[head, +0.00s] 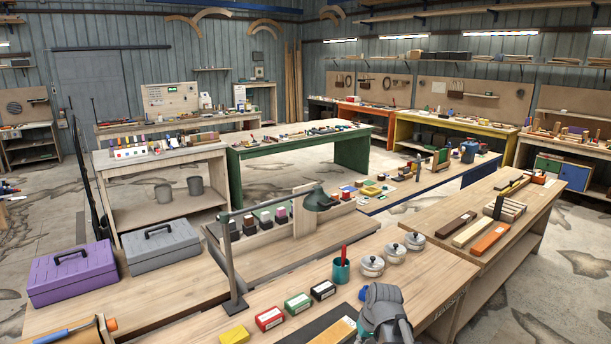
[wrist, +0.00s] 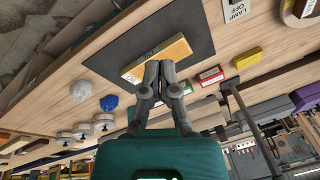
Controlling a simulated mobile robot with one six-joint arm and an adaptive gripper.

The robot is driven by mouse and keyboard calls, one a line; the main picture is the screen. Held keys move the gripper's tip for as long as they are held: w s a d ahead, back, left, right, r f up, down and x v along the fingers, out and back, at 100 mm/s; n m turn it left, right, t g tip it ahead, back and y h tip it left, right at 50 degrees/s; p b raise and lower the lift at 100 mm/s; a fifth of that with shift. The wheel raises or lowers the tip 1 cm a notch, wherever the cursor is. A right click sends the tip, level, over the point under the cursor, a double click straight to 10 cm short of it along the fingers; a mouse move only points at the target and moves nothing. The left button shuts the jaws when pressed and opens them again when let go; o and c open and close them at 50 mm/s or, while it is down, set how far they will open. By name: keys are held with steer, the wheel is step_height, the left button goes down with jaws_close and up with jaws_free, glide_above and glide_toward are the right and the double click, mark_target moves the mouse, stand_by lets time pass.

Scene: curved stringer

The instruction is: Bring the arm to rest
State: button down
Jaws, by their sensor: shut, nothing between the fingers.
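My gripper (wrist: 158,68) is shut and empty. Its two grey fingers lie together in the wrist view, with the teal gripper body behind them. The fingertips overlap the near side of a wooden block (wrist: 181,48) that lies on a dark mat (wrist: 140,42); I cannot tell whether they touch it. In the head view, a grey part of my arm shows at the bottom, right of the same block (head: 338,332) and mat (head: 311,326). The fingers cannot be made out there.
Red (head: 270,318), green (head: 297,303) and black (head: 323,290) boxes and a yellow block (head: 234,335) stand left of the mat. A teal cup (head: 341,271) and several lidded jars (head: 372,266) stand behind. A blue knob-like object (wrist: 109,103) is near.

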steer(key=s+d+f+m+g+h, duration=0.1)
steer(key=s+d+m+h, duration=0.1)
steer(key=s, duration=0.6)
steer(key=shift+s+g, duration=0.3)
steer(key=shift+s, duration=0.1)
steer(key=shift+f, duration=0.1)
stand_by(1.3)
